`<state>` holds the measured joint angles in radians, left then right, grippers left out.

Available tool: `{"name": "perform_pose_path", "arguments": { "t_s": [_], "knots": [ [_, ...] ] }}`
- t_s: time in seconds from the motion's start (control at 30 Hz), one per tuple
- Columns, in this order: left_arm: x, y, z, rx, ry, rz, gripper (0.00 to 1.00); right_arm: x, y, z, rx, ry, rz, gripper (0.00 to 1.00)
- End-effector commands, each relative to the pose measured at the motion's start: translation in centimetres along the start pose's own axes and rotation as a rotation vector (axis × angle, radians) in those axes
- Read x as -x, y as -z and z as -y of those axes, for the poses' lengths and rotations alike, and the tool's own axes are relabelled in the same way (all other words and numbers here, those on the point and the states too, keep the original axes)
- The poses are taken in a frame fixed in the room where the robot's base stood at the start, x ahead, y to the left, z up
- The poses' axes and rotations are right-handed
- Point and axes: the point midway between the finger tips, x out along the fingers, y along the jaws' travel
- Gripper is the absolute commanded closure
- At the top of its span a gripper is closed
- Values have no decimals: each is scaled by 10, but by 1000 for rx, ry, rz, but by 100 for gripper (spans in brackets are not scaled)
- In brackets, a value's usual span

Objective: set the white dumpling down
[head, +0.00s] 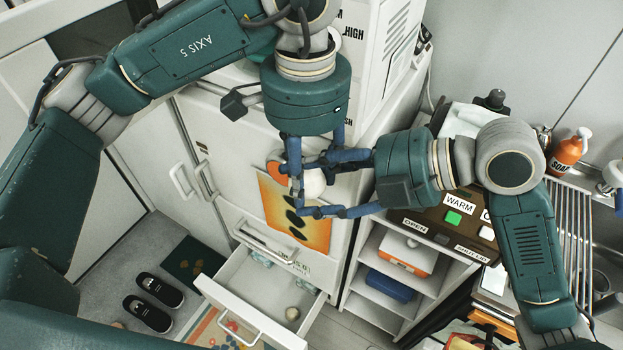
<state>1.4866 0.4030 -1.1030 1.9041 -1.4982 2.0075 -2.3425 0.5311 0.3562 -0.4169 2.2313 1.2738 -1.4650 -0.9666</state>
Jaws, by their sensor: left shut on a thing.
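The white dumpling (314,184) is a small pale round thing in front of the white cabinet, partly hidden by blue fingers. My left gripper (300,182) comes down from above and is shut on the dumpling. My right gripper (300,186) reaches in from the right. Its two fingers are spread apart, one above and one below the dumpling, so it looks open. Whether the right fingers touch the dumpling cannot be told.
An open white drawer (224,297) below holds a pale round thing (292,313) and small items. An orange poster (290,215) is on the cabinet front. At right are a panel with a green WARM button (453,218), shelves with an orange-and-white box (407,252), and a soap bottle (569,149).

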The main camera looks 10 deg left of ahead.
Motion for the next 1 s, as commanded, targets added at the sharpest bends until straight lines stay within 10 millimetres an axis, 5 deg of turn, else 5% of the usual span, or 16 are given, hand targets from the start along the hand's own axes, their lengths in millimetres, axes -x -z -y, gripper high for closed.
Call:
{"name": "perform_pose_path", "arguments": {
  "t_s": [0.13,0.2,0.23,0.33,0.73,1.0],
  "knots": [
    [0,0,0,0,0,0,88,0,0,0,0,0,0,80],
    [0,0,0,0,0,-1,88,0,0,0,0,0,0,80],
    [0,0,0,0,0,-1,88,0,0,0,0,0,0,51],
    [0,0,0,0,0,-1,88,0,0,0,1,0,0,33],
    [0,0,0,0,0,0,88,6,-1,-1,1,-1,3,33],
    [0,0,0,0,0,0,88,49,-2,-1,1,-2,7,33]
  ]
}}
